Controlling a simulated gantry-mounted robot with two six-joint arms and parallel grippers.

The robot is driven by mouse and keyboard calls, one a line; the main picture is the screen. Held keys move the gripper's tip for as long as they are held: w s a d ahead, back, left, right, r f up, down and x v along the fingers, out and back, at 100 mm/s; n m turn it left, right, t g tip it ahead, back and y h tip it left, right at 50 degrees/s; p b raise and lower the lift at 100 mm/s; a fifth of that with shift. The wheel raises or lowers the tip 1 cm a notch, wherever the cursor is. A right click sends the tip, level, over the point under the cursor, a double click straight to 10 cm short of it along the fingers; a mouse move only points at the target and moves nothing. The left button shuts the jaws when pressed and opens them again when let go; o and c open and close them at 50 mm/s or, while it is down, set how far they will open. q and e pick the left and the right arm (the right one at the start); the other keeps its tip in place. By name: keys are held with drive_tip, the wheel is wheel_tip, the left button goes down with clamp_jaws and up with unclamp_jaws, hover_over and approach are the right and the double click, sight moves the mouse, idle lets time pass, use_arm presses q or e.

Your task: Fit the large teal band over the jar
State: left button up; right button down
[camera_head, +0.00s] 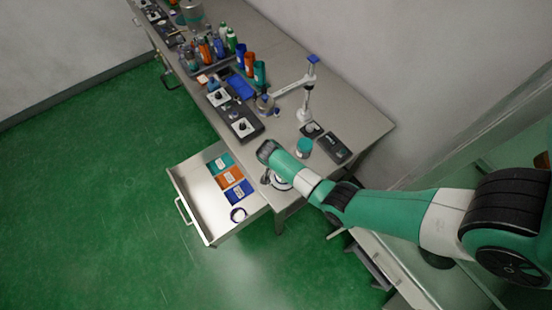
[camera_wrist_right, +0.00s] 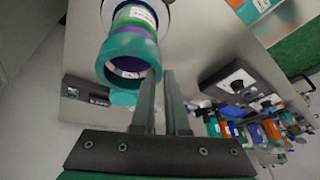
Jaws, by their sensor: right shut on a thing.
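The jar (camera_wrist_right: 139,13) stands on a pale round base in the right wrist view, with a white label and green and purple bands on it. The large teal band (camera_wrist_right: 118,45) is at the jar's open, near end. My right gripper (camera_wrist_right: 161,74) is at the band's edge, shut on its wall with one finger on each side. Whether the band is around the jar or just in front of its rim I cannot tell. In the head view my right arm reaches in over the bench and hides most of the jar. My left gripper is not in view.

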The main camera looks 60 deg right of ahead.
drive_tip(key=shift+f, duration=0.1)
drive_tip(key=shift+f+b, duration=0.65)
drive_tip(key=shift+f, duration=0.15)
drive_tip(key=shift+c, duration=2)
unclamp_jaws()
drive_tip(key=shift+s+r+p, duration=0.15)
drive_tip(key=shift+r+p, duration=0.55)
drive_tip(key=shift+p, duration=0.25)
drive_tip(key=shift+r+p, duration=0.7)
wheel_tip(320, 180, up, 8)
drive_tip(key=p, duration=0.9)
drive_tip(key=shift+r+p, duration=0.15)
drive_tip(key=shift+p, duration=0.2)
